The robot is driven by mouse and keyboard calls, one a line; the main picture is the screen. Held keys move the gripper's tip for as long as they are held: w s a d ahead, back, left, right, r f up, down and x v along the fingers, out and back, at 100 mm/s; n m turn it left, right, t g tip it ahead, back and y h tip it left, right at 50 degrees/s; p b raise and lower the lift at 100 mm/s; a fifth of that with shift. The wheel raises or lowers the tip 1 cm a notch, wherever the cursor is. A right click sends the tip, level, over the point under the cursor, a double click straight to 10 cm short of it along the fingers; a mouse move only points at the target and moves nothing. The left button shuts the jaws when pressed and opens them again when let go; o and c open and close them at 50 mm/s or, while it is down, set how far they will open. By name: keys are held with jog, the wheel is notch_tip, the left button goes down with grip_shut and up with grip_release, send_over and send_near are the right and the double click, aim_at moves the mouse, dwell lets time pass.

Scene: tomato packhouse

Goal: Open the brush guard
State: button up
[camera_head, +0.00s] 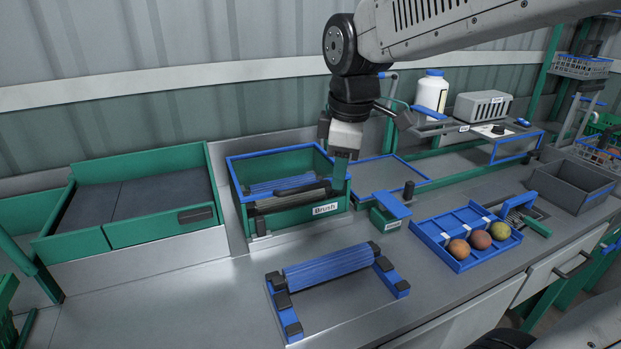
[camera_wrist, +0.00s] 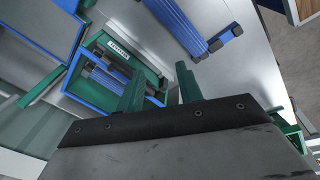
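The brush unit (camera_head: 288,220) is a green box with a blue rim and a "Brush" label (camera_head: 325,209) on its front wall. Its top looks open: a blue ribbed roller (camera_head: 282,184) and grey bars (camera_head: 292,201) show inside. I cannot tell which part is the guard. My gripper (camera_head: 341,184) points down at the box's right end; contact is unclear.
A blue roller stand (camera_head: 328,268) lies in front of the box, and a green tray unit (camera_head: 160,228) stands to its left. To the right are a small blue-topped green block (camera_head: 391,206) and a blue tray (camera_head: 435,238) with three round fruits. The front left bench is clear.

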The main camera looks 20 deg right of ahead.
aim_at(307, 186)
jog(key=w+a+f+n, duration=0.1)
jog(key=w+f+n, duration=0.1)
jog(key=w+n, duration=0.6)
jog(key=shift+m, duration=0.8)
jog(key=w+f, duration=0.1)
jog(key=f, duration=0.1)
jog(key=w+f, duration=0.1)
jog(key=f, duration=0.1)
jog(key=w+f, duration=0.2)
jog(key=f, duration=0.1)
jog(key=shift+a, duration=0.15)
grip_shut()
